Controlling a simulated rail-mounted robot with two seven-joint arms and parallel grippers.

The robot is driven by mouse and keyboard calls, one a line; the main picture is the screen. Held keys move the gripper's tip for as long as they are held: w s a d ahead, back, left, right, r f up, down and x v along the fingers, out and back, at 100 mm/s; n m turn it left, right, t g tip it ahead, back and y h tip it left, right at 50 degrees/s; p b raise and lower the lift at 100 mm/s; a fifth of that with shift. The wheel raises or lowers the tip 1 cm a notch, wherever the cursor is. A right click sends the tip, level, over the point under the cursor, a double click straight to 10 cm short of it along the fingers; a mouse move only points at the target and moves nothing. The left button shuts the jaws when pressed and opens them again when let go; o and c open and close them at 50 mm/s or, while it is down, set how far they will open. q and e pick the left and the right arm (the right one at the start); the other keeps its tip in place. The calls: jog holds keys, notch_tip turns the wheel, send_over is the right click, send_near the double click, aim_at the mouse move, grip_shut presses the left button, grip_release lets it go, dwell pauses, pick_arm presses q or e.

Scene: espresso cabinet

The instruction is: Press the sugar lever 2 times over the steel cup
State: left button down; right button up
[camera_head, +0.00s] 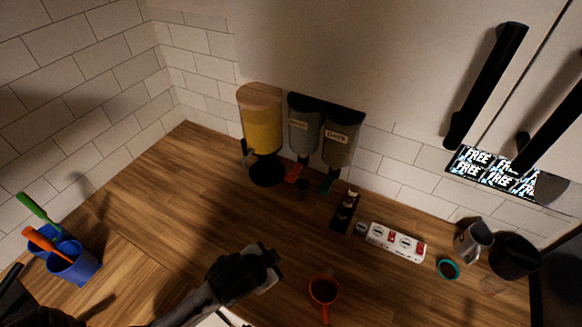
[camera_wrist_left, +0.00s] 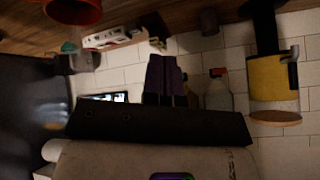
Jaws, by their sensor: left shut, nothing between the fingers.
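Two wall dispensers hang at the back: a left one (camera_head: 304,130) with a red lever (camera_head: 293,173) and a right one (camera_head: 340,142) with a teal lever (camera_head: 325,186). Their labels are too small to read surely. A small dark cup (camera_head: 302,188) stands below them; it also shows in the left wrist view (camera_wrist_left: 209,22). A steel pitcher-like cup (camera_head: 474,241) stands at the right. My left gripper (camera_head: 270,257) is shut and empty above the counter, in front of the dispensers and apart from them. Its fingers show in the left wrist view (camera_wrist_left: 165,80). My right gripper is not seen.
A yellow dispenser (camera_head: 262,125) stands left of the wall dispensers. A power strip (camera_head: 395,243), a small dark tray (camera_head: 345,211), a red mug (camera_head: 323,290) and a teal-rimmed cup (camera_head: 448,269) are to the right. Blue containers (camera_head: 72,262) stand far left.

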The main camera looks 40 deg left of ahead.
pick_arm(q)
jog(key=w+a+r+m+p, duration=0.1)
jog(key=w+a+r+p, duration=0.2)
jog(key=w+r, duration=0.25)
jog(key=w+a+r+m+t+y+p, duration=0.1)
jog(key=w+a+r+p, duration=0.2)
jog(key=w+r, duration=0.3)
jog(key=w+a+r+m+p, duration=0.1)
jog(key=w+a+r+p, duration=0.2)
jog(key=w+r, duration=0.3)
jog(key=w+a+r+m+g+p, duration=0.1)
jog(key=w+a+r+p, duration=0.1)
jog(key=a, duration=0.2)
jog(key=w+a+f+m+g+h, duration=0.1)
jog(key=w+f+m+h, duration=0.2)
jog(key=f+m+h, duration=0.3)
jog(key=m+h, duration=0.1)
jog(key=m, duration=0.2)
jog(key=shift+a+f+m+h, duration=0.2)
jog(key=shift+f+m+h, duration=0.1)
jog(key=shift+m+h, duration=0.1)
jog(key=shift+f, duration=0.15)
